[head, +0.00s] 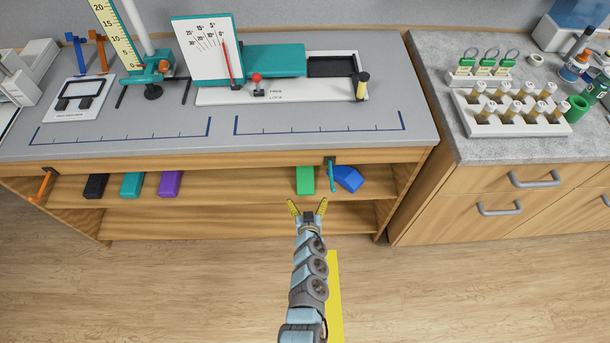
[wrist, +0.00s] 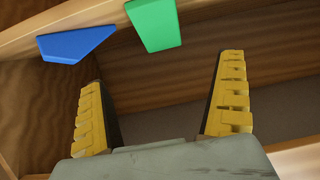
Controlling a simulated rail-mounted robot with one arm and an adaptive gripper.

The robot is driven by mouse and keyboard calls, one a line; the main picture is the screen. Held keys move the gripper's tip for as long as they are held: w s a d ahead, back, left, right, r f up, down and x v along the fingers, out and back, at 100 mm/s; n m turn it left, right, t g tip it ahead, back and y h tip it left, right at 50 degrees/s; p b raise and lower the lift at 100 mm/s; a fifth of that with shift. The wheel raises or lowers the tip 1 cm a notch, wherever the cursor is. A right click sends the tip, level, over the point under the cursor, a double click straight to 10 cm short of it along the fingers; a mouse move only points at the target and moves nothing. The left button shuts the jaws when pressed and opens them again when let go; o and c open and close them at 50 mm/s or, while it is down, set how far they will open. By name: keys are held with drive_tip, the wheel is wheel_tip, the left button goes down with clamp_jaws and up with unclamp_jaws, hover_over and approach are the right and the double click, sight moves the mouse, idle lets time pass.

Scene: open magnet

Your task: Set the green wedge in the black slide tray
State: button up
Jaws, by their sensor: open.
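The green wedge (head: 305,180) lies on the wooden shelf under the bench top. It also shows at the top of the wrist view (wrist: 153,25). My gripper (head: 307,207) is open and empty in front of the shelf, close to the green wedge but apart from it. In the wrist view its two yellow-padded fingers (wrist: 160,80) are spread with nothing between them, and the wedge lies beyond their tips. The black slide tray (head: 331,66) is a dark recess in the white base on the bench top, right of a teal slope. It looks empty.
A blue block (head: 348,178) lies right of the green wedge, with a teal hanging piece (head: 331,174) on the shelf front between them. Black (head: 96,186), teal (head: 132,185) and purple (head: 170,184) blocks sit farther left. The bench top (head: 310,150) overhangs the shelf.

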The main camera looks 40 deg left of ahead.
sight(305, 176)
drive_tip(key=b+x, duration=0.7)
drive_tip(key=x, duration=0.3)
drive_tip(key=shift+w+a+f, duration=0.15)
drive_tip(key=shift+w+f, duration=0.05)
drive_tip(key=shift+w, duration=0.05)
drive_tip(key=shift+w+a+f, duration=0.1)
drive_tip(key=shift+a, duration=0.05)
drive_tip(key=b+x, duration=0.4)
drive_tip(key=shift+f+b, duration=0.1)
drive_tip(key=shift+b, duration=0.3)
drive_tip(key=shift+w+a+b, duration=0.3)
drive_tip(key=shift+w+a, duration=0.1)
drive_tip(key=shift+d, duration=0.1)
drive_tip(key=shift+c, duration=0.3)
drive_tip(key=c, duration=1.2)
